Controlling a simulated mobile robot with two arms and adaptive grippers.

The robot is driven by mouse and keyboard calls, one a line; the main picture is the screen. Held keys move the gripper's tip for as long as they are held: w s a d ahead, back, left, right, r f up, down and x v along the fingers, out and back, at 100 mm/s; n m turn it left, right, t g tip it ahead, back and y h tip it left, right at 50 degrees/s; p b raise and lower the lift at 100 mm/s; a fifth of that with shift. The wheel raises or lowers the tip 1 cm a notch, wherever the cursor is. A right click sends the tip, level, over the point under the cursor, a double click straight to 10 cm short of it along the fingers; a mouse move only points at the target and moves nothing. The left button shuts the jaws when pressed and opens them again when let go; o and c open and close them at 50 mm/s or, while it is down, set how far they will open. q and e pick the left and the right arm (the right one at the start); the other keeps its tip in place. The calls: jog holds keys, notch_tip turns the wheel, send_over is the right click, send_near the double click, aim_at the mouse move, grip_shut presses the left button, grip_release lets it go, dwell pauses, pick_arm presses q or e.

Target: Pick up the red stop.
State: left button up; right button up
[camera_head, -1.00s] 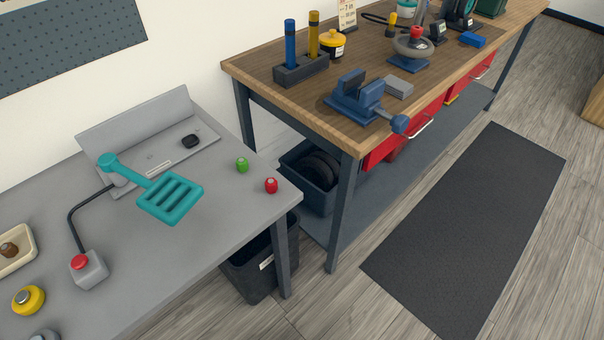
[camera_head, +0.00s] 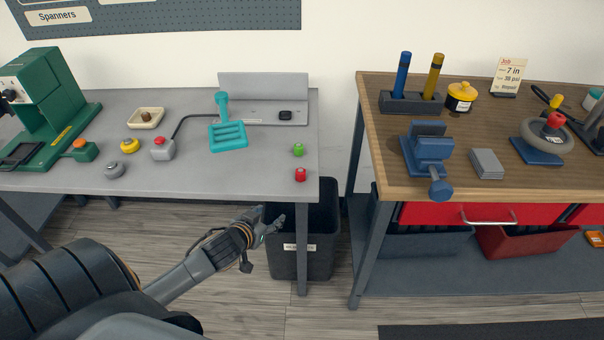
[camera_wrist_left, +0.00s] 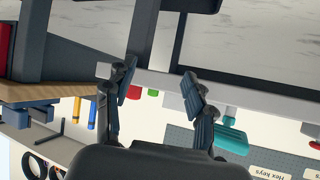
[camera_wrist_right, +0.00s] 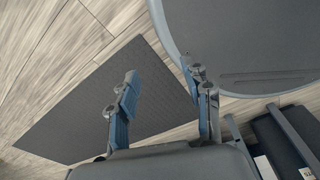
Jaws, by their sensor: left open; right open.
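The small red stop (camera_head: 300,174) stands on the grey bench (camera_head: 210,180), close to its front right corner. It also shows in the left wrist view (camera_wrist_left: 133,92), between the fingers and beyond them. My left gripper (camera_head: 272,222) is open and empty, in front of the grey bench and lower than its top. It is left of and below the stop in the head view, not touching it. The left fingers show apart in the left wrist view (camera_wrist_left: 160,78). My right gripper (camera_wrist_right: 160,70) is open and empty above the floor, outside the head view.
A similar green piece (camera_head: 298,150) stands just behind the red stop. A teal slotted paddle (camera_head: 228,136) and a grey box with a red button (camera_head: 161,149) are further left. A dark bin (camera_head: 318,235) stands under the bench corner. A wooden workbench (camera_head: 380,165) is to the right.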

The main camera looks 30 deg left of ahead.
pick_arm(q)
jog(key=t, duration=0.2)
send_near(298, 174)
jog(key=a+v, duration=0.1)
jog(key=v, duration=0.2)
jog(key=shift+h, duration=0.3)
jog(key=x, duration=0.7)
jog(key=shift+w+d+r, duration=0.2)
jog(key=shift+d+r, duration=0.1)
jog(key=shift+f+p+x, duration=0.15)
jog(key=shift+p+x, duration=0.05)
jog(key=shift+x, duration=1.3)
jog(key=shift+f+p+x, duration=0.15)
jog(key=shift+x, duration=1.3)
jog(key=shift+s, duration=0.1)
pick_arm(e)
jog(key=shift+s+a+r, duration=0.1)
jog(key=shift+a+r, duration=0.3)
jog(key=shift+a, duration=0.05)
pick_arm(q)
jog(key=shift+c, duration=0.5)
jog(key=c, duration=1)
pick_arm(e)
jog(key=shift+a, duration=0.15)
